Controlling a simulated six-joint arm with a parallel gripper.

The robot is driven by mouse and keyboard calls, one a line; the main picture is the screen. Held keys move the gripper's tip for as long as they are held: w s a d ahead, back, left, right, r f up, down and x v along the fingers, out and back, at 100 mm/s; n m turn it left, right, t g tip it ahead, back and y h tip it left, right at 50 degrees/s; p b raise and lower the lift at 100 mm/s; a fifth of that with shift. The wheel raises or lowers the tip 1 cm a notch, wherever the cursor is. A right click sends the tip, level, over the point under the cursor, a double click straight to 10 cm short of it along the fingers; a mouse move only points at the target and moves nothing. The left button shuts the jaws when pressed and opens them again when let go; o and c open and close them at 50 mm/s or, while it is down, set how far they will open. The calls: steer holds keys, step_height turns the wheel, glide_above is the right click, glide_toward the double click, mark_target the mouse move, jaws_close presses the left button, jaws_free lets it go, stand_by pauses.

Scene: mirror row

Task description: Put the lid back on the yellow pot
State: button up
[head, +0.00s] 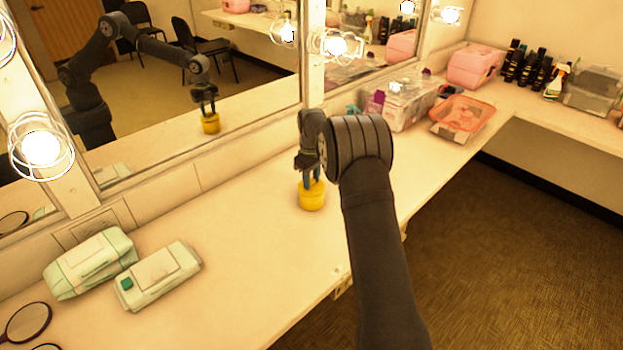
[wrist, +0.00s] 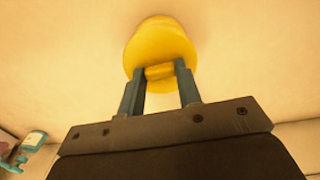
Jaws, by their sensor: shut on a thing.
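The yellow pot (head: 312,200) stands upright on the pale counter below the mirror. My gripper (head: 311,180) points down over its top. In the wrist view my gripper (wrist: 160,70) is shut on a yellow grip of the lid (wrist: 160,73), with one finger on each side. The lid and pot are nearly the same yellow and line up closely in both views. I cannot tell whether the lid rests fully on the rim or sits slightly above it.
Two pale green cases (head: 160,275) lie at the left front. An orange tray (head: 462,117) and clear bins (head: 410,103) stand at the back right. The counter around the pot is clear. The mirror (head: 230,100) behind reflects my arm and the pot.

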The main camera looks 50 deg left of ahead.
steer(key=o, duration=1.5)
steer(key=shift+r, duration=3.5)
jaws_close()
steer(key=shift+f, duration=0.1)
